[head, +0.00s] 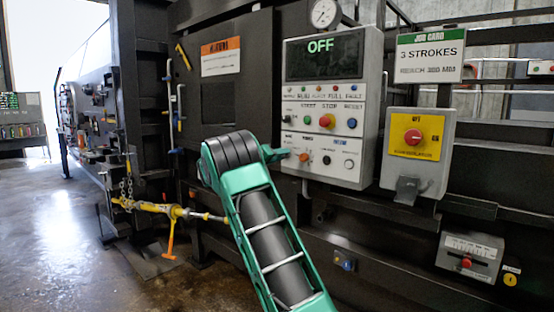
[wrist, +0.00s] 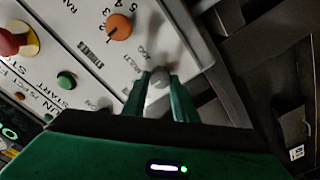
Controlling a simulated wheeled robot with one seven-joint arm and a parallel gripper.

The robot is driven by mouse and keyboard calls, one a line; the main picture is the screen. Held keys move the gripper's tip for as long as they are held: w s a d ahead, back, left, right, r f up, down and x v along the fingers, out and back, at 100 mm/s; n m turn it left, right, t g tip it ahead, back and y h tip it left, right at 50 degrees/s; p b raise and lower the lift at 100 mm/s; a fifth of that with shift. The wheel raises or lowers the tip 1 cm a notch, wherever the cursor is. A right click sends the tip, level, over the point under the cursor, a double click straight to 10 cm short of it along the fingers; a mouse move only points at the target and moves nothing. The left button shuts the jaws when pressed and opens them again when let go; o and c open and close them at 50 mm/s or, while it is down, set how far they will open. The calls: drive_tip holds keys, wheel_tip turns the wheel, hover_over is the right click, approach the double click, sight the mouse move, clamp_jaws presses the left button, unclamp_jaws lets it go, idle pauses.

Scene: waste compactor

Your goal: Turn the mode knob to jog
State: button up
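The control panel (head: 330,100) reads OFF on its dark display. In the wrist view a grey knob (wrist: 158,79), which I take for the mode knob, sits on the white panel (wrist: 105,40) below small printed labels, one seeming to read JOG. My gripper (wrist: 161,82) has its two green fingers on either side of this knob, with little or no gap showing. The knob's pointer direction cannot be made out. In the head view my gripper (head: 284,153) reaches the panel's lower left edge and hides the knob.
An orange strokes knob (wrist: 119,27) sits close beside the grey one. A red stop button (head: 326,121), green button (head: 307,122) and blue button (head: 352,123) are above. A yellow box with a red switch (head: 413,137) hangs to the right.

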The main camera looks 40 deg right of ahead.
drive_tip(key=shift+f, duration=0.1)
drive_tip(key=c, duration=0.3)
drive_tip(key=shift+w+a, duration=0.1)
drive_tip(key=shift+a, duration=0.1)
drive_tip(key=shift+d, duration=0.1)
drive_tip(key=shift+m, duration=9.1)
